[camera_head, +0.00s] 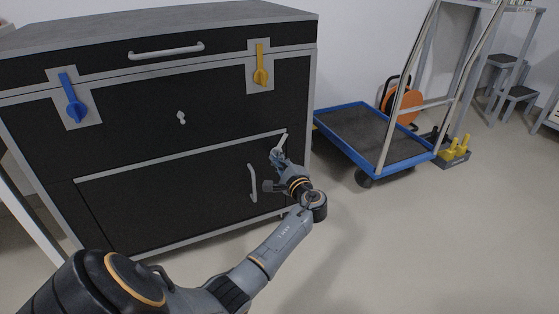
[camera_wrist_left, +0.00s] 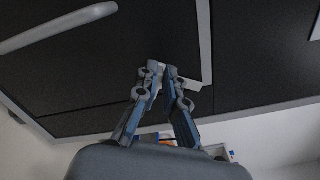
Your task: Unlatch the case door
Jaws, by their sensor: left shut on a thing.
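The black case (camera_head: 215,95) with grey edging stands at the left. Its door (camera_head: 160,205) is the lower black panel, lying flush in the frame, with an upright grey handle (camera_head: 252,183). A light grey latch lever (camera_head: 282,142) sits at the door's upper right corner, tilted. My left gripper (camera_head: 277,157) is at that corner, shut on the latch lever, which shows partly beside the fingers in the left wrist view (camera_wrist_left: 190,83). The fingers (camera_wrist_left: 163,72) hide part of the lever. The door handle also shows in the wrist view (camera_wrist_left: 62,27). My right gripper is not in view.
A blue latch (camera_head: 72,98) and a yellow latch (camera_head: 260,65) sit on the case's upper front, below a lid handle (camera_head: 166,52). A blue-edged trolley (camera_head: 375,140) stands right of the case. The floor (camera_head: 430,240) in front is clear.

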